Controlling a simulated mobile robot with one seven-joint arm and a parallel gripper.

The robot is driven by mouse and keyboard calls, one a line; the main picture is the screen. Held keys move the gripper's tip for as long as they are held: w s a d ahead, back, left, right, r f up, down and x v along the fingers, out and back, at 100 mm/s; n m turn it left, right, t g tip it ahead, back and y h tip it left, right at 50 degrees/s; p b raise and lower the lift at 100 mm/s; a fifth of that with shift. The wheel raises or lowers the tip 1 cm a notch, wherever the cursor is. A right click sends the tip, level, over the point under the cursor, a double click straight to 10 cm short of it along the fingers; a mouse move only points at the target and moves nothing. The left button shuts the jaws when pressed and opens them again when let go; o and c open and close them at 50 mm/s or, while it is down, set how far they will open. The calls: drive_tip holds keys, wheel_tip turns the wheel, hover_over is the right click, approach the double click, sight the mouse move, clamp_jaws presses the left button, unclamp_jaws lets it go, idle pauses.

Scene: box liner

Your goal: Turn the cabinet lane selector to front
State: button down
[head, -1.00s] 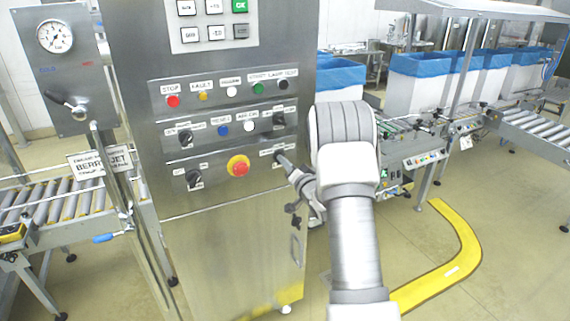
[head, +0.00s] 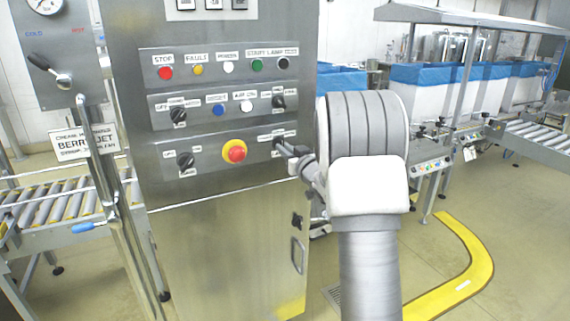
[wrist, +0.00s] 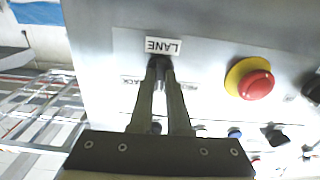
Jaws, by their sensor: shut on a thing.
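The lane selector (wrist: 158,62) is a small dark knob on the steel cabinet's lower control row, beside an upside-down LANE label (wrist: 162,45) in the wrist view. My gripper (wrist: 161,80) has both fingers on the knob, one on each side, shut on it. In the head view my gripper (head: 284,149) reaches the right end of that row, and its fingers and my arm mostly hide the knob. The knob's pointing direction is hidden.
A red emergency stop on a yellow collar (head: 235,151) sits close left of the selector in the head view. Other dark selectors (head: 185,160) and coloured buttons share the panel. A roller conveyor (head: 60,210) stands left; blue-lined boxes (head: 415,75) stand behind at right.

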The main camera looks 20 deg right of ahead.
drive_tip(key=shift+n+b, duration=4.3)
drive_tip(key=shift+b, duration=0.15)
drive_tip(key=c, duration=0.9)
unclamp_jaws()
drive_tip(key=s, duration=1.1)
drive_tip(key=s+p, duration=0.1)
drive_tip(key=s, duration=0.5)
drive_tip(key=shift+s+d, duration=0.2)
drive_tip(key=shift+d, duration=0.1)
